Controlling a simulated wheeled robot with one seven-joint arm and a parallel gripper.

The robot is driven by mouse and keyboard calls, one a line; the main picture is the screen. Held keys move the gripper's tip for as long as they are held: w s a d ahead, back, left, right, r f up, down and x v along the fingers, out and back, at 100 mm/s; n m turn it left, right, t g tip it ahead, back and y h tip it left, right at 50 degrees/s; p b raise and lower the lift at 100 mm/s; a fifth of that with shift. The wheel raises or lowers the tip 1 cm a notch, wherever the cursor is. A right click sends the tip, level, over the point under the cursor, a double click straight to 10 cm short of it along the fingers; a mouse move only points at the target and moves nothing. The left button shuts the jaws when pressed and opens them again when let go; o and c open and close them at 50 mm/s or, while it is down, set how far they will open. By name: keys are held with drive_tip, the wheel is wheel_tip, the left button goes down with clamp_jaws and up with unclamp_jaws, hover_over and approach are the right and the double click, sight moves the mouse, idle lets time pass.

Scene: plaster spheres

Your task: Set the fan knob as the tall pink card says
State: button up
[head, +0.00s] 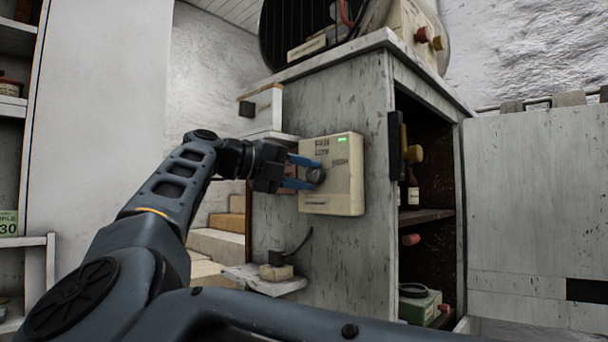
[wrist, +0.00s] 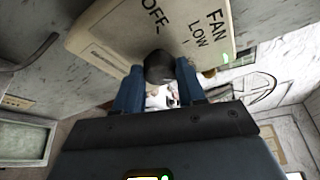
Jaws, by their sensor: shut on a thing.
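The fan control box (head: 343,195) is a cream box on the side of the grey cabinet. It has dark lettering and a lit green light at its top right. In the wrist view the box (wrist: 105,45) shows the words OFF, FAN and LOW. My gripper (head: 308,178) is at the front of the box, its blue fingers shut on the dark round knob (head: 316,175). In the wrist view the knob (wrist: 159,68) sits between the fingertips. I cannot tell which label the knob points to. I cannot make out a tall pink card in either view.
The weathered cabinet (head: 280,235) has an open front on the right, with a bottle (head: 411,190) and a green box (head: 420,304) inside. A small ledge (head: 268,283) juts out below the control box. Steps (head: 220,242) lie behind my arm. Shelving stands at the far left.

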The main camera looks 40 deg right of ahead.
drive_tip(key=shift+s+m+t+y, duration=0.1)
drive_tip(key=shift+m+t+y, duration=0.2)
drive_tip(key=shift+m, duration=0.4)
drive_tip(key=shift+f, duration=0.1)
drive_tip(key=o, duration=1.1)
drive_tip(key=shift+c, duration=0.2)
drive_tip(key=v, duration=0.7)
drive_tip(key=shift+a+b, duration=0.3)
drive_tip(key=shift+a, duration=0.05)
